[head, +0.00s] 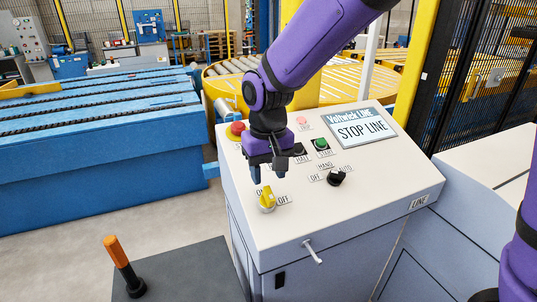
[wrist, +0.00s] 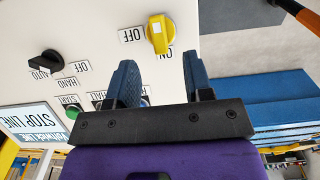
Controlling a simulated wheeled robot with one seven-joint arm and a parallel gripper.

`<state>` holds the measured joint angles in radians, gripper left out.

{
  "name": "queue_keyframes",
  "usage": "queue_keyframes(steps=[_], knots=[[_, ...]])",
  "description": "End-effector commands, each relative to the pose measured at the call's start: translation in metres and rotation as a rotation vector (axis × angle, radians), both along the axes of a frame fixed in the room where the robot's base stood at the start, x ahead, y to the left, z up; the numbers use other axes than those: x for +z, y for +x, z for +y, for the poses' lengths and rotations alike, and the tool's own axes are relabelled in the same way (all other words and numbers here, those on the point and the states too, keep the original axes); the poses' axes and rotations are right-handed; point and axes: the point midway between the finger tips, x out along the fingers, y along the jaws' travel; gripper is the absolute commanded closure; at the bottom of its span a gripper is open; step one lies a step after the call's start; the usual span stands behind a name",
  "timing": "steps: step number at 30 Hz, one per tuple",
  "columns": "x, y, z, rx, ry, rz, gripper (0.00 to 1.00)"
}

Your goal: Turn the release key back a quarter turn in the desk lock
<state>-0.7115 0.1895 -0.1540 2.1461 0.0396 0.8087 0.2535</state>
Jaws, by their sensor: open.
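The yellow release key (head: 267,199) sits in the near left part of the sloping desk top (head: 380,195), with an OFF label to its right. In the wrist view the key (wrist: 157,34) shows beyond my fingertips, its grip roughly upright in the picture, with OFF at its left and ON near its lower end. My gripper (head: 267,175) is above and just behind the key, pointing down. Its two blue fingers (wrist: 160,75) are apart and empty, and they do not touch the key. The lock under the key is mostly hidden.
A black HAND/AUTO selector (head: 335,176), a green START button (head: 321,144) and a red button (head: 237,129) are on the desk. A STOP LINE display (head: 361,130) is at the back. An orange-handled lever (head: 117,252) stands to the left.

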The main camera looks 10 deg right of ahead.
Motion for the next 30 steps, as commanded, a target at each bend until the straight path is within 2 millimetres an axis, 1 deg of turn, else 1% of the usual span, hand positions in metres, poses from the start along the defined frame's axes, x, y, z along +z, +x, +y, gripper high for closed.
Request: queue_keyframes(steps=[1,3,9,15,23,26,27,29,30], knots=[[-0.01,-0.001,0.0,0.0,-0.002,0.005,0.53],[-0.021,-0.001,0.0,0.001,-0.002,0.004,0.53],[-0.044,0.0,0.0,0.0,-0.002,0.003,0.53],[-0.053,0.0,0.0,0.0,0.0,0.0,0.53],[-0.054,0.0,0.0,0.0,0.0,0.0,0.53],[-0.053,0.0,0.0,0.0,0.0,0.0,0.74],[-0.053,0.0,0.0,0.001,0.0,0.0,0.83],[-0.054,0.0,0.0,0.0,0.0,0.0,0.97],[-0.054,0.0,0.0,0.0,0.0,0.001,1.0]])
